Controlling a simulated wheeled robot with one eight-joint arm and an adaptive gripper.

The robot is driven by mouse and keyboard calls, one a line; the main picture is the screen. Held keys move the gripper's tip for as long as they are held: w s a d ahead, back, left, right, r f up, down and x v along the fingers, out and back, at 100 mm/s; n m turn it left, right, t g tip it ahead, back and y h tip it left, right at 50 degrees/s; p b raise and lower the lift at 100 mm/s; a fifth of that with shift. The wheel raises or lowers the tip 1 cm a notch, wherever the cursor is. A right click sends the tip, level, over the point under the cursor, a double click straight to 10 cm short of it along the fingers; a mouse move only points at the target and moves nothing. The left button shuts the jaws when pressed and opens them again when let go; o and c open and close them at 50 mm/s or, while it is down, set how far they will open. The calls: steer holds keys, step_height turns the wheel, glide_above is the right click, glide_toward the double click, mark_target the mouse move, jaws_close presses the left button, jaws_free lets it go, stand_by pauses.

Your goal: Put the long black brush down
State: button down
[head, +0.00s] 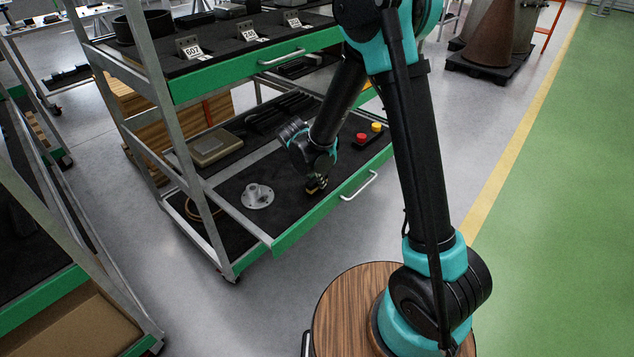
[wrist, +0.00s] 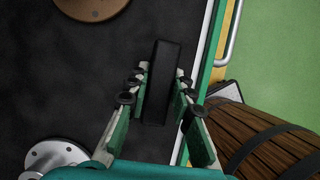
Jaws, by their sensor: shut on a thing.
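The long black brush (wrist: 162,82) shows in the wrist view as a dark, upright-in-picture bar between the fingers. My gripper (wrist: 160,92) is shut on it, with a green-and-pale finger on each side. In the head view my gripper (head: 317,184) is low over the pulled-out lower drawer (head: 300,222), near its green front edge. The brush cannot be made out clearly there. The drawer has a dark lining, which fills much of the wrist view (wrist: 80,90). Whether the brush touches the lining cannot be told.
A metal flange (head: 258,196) lies left of my gripper. It also shows in the wrist view (wrist: 55,158). A box with red and yellow buttons (head: 369,137) lies to the right. A brown round thing (wrist: 92,6) shows at the wrist view's top. An upper drawer (head: 250,72) overhangs behind.

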steer(key=shift+f, duration=0.4)
steer(key=shift+f, duration=0.15)
steer(key=c, duration=1.3)
jaws_free()
steer(key=shift+f, duration=0.1)
